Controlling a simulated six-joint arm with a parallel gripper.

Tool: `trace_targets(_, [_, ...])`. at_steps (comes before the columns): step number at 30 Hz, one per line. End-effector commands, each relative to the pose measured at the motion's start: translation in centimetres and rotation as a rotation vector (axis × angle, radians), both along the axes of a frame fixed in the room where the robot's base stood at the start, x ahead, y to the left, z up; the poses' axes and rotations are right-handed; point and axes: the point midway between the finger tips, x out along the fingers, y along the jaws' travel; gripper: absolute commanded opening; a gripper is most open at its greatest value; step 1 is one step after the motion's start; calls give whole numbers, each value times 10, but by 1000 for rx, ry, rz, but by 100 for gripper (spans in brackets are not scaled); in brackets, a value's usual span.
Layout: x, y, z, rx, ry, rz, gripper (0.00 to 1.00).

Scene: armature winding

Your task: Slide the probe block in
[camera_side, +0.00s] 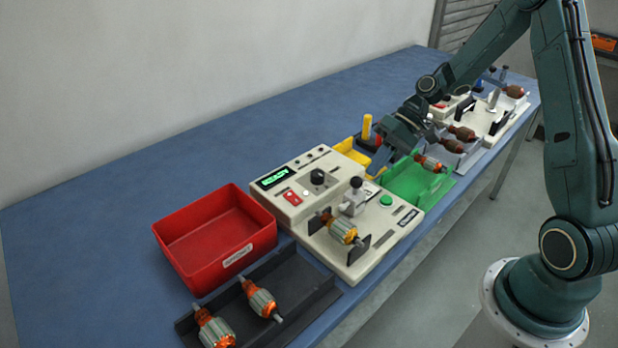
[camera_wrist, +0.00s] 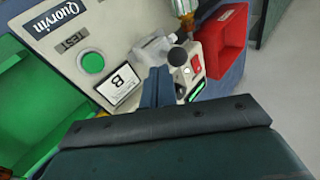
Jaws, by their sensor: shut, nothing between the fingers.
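The cream tester (camera_side: 300,220) has a lit green display (camera_side: 275,178). Its grey probe block (camera_side: 353,203) with a black knob (camera_side: 356,183) stands behind an orange-and-green armature (camera_side: 342,231), which rests between black supports; whether the two touch I cannot tell. My gripper (camera_side: 374,170) is shut and empty, low beside the tester's right side. In the wrist view, my shut fingers (camera_wrist: 159,82) point toward the probe block (camera_wrist: 155,48) and its black knob (camera_wrist: 178,55), with no clear contact. The armature (camera_wrist: 184,8) is only partly visible there.
A red bin (camera_side: 215,240) and a dark tray (camera_side: 310,292) with two armatures lie left. A green tray (camera_side: 410,188) holding an armature and a yellow bin (camera_side: 344,147) are close right. The tester's green button (camera_wrist: 92,63) is near my fingers. The left table is clear.

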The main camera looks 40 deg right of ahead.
Motion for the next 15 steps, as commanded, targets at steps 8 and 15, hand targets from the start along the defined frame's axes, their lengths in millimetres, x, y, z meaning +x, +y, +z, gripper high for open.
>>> trace_targets(8, [3, 15, -2, 0, 1, -1, 0])
trace_targets(15, [3, 15, -3, 0, 0, -1, 0])
